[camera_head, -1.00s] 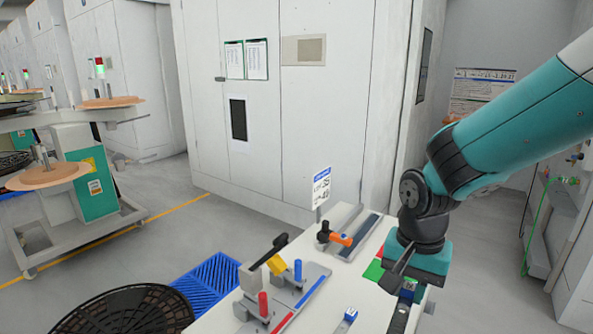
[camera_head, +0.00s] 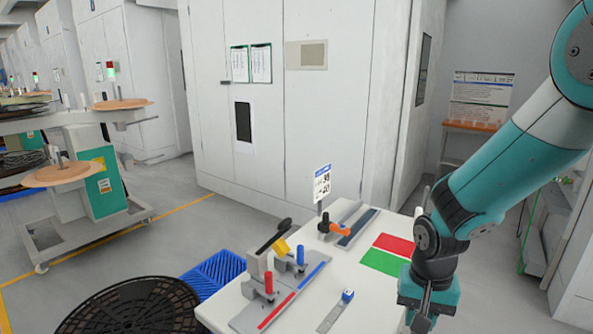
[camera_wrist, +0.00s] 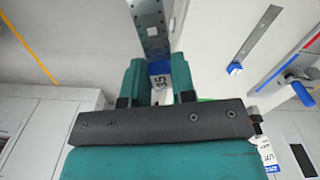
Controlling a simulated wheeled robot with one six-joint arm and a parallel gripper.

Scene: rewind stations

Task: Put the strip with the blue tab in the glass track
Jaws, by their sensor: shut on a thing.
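My gripper (camera_wrist: 160,80) is shut on the blue tab (camera_wrist: 160,68) of a metal strip (camera_wrist: 151,25), seen in the wrist view. The tab bears a number that looks like 35, and the strip points away from the fingers. In the head view my gripper (camera_head: 423,318) is at the lower right, by the table's right edge; the held strip is hard to make out there. A second metal strip with a blue tab (camera_head: 347,296) lies on the table, left of my gripper. A long fixture (camera_head: 284,300) has red and blue tracks. I cannot tell which track is glass.
The fixture carries red and blue posts and a black-handled yellow clamp (camera_head: 281,247). Behind it stands another fixture with an orange lever (camera_head: 339,230) and a dark channel (camera_head: 359,228). Red (camera_head: 394,245) and green (camera_head: 384,262) patches lie on the white table (camera_head: 310,322). A sign (camera_head: 322,184) stands behind.

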